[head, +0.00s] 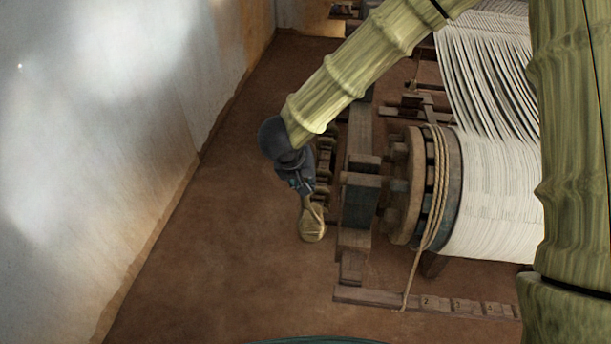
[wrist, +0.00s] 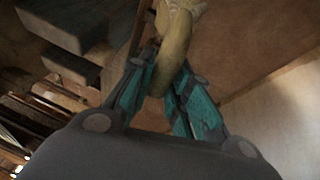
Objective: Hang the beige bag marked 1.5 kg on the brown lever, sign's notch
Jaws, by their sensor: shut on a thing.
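My gripper (head: 301,186) is shut on the loop of a beige bag (head: 312,226), which hangs below it in the head view. In the wrist view my gripper's teal fingers (wrist: 166,85) close around the bag's beige loop (wrist: 177,45). No weight mark on the bag is readable. The bag is left of the loom's dark wooden frame, apart from it. A brown wooden lever (head: 430,300) lies low at the right, with numbers and notches along it; a "2" shows on it. I cannot read which notch a sign names.
The large warp beam (head: 445,190) with white threads and a rope (head: 437,190) wound round its end stands right of my gripper. The rope runs down to the lever. Wooden posts (head: 361,200) stand between. Brown floor (head: 220,240) is clear at left, up to the pale wall (head: 100,120).

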